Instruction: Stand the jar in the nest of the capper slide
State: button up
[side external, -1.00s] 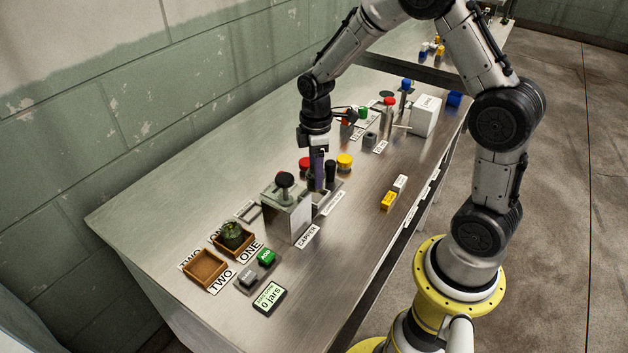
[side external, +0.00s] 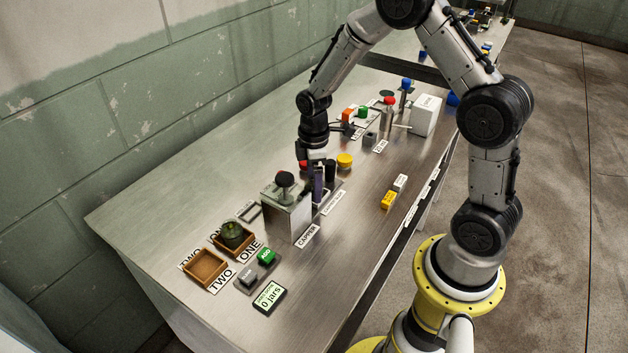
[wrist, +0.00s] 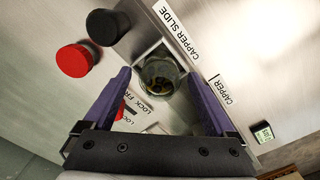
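The jar (wrist: 160,78), a round glass with dark green and yellowish contents, shows between my fingertips in the wrist view. It appears upright within the square nest (wrist: 150,50) of the capper slide, whose label is beside it. My gripper (wrist: 160,80) has purple fingers spread on both sides of the jar, with narrow gaps seeming to show on each side. In the side view my gripper (side external: 318,187) is low over the slide, just behind the capper (side external: 287,212); the jar there is hidden. Whether its base is fully seated cannot be told.
A brown bin (side external: 205,267) is empty; another (side external: 248,243) holds a green jar-like thing (side external: 232,233). The front middle of the table is mostly clear.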

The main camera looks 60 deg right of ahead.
jog(key=shift+r, duration=0.1)
notch_tip(320, 180, up, 12)
jog(key=s+a+r+m+t, duration=0.3)
jog(key=s+a+r+m, duration=0.15)
jog(key=s+r, duration=0.55)
jog(key=s+a+m+t, duration=0.2)
jog(key=s+m, duration=0.2)
jog(key=s, duration=0.7)
jog(key=shift+a+r+t, duration=0.25)
jog(key=shift+r+t, duration=0.05)
jog(key=shift+r, duration=0.15)
